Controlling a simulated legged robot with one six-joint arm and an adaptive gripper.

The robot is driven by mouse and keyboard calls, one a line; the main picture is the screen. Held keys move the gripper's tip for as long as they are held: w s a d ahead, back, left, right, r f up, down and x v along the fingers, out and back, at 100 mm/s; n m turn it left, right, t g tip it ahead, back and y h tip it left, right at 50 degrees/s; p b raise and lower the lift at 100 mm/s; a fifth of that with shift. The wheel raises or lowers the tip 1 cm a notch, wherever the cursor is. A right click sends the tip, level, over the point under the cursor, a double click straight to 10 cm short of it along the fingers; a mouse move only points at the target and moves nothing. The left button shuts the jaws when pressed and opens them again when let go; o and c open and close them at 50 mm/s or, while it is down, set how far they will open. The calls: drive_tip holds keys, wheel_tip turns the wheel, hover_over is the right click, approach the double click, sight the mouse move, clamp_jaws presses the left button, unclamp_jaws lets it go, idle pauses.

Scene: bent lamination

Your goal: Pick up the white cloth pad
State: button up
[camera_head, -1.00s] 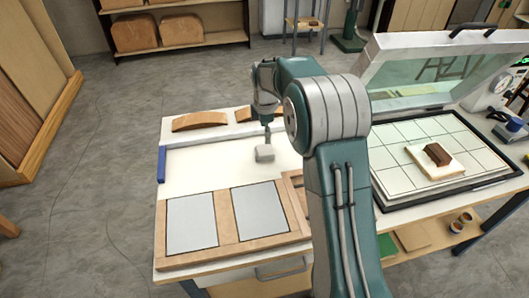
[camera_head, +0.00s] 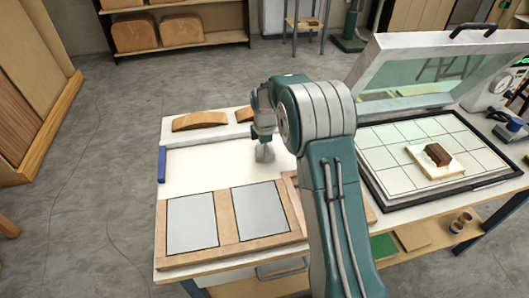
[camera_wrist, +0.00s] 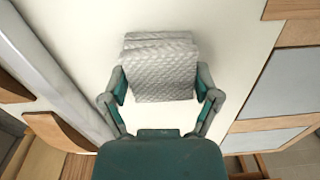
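The white cloth pad (camera_wrist: 155,75), quilted and folded in layers, lies on a pale board in the wrist view. In the head view it shows as a small grey-white block (camera_head: 264,154) under my arm's end. My gripper (camera_wrist: 161,78) has its two fingers spread wide, one on each side of the pad. The fingertips are very close to the pad's left and right edges; I cannot tell whether they touch. In the head view my gripper (camera_head: 264,138) points down over the pad and partly covers it.
The board (camera_head: 200,170) lies on a workbench with a wooden frame holding grey panels (camera_head: 192,223) in front. Curved wood blocks (camera_head: 199,121) and a blue bar (camera_head: 162,165) are near its edges. At right stands an open-lidded press (camera_head: 435,130) with a brown block (camera_head: 438,154).

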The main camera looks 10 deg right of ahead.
idle(0.4)
drive_tip(key=shift+r, duration=0.35)
wheel_tip(320, 180, up, 2)
drive_tip(key=s+d+r, duration=0.2)
drive_tip(key=d+r, duration=0.1)
drive_tip(key=s+d+r, duration=0.3)
drive_tip(key=d+r, duration=0.1)
drive_tip(key=s+d+r, duration=0.3)
drive_tip(key=d, duration=0.1)
drive_tip(key=shift+d+r, duration=0.15)
drive_tip(key=shift+d, duration=0.1)
drive_tip(key=shift+c, duration=0.5)
drive_tip(key=shift+s, duration=0.1)
